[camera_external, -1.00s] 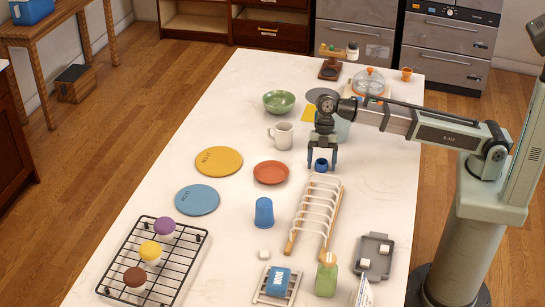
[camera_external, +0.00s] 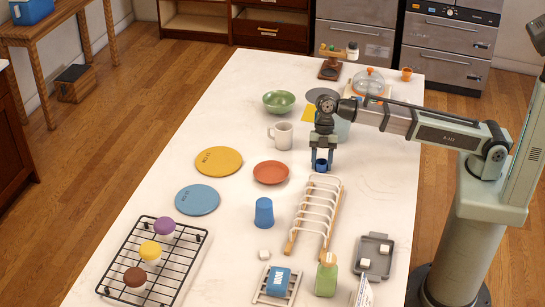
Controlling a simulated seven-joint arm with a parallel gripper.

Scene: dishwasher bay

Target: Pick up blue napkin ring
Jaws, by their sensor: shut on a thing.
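The blue napkin ring (camera_external: 321,165) is a small dark blue ring at the far end of the white dish rack. The fingers hide part of the ring. I cannot tell whether the ring is clear of the table.
The white dish rack (camera_external: 316,207) stands just in front of my gripper. A terracotta plate (camera_external: 271,172) and a white mug (camera_external: 281,136) are to the left. A green bowl (camera_external: 278,101) is farther back. A blue cup (camera_external: 264,212) stands nearer the camera.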

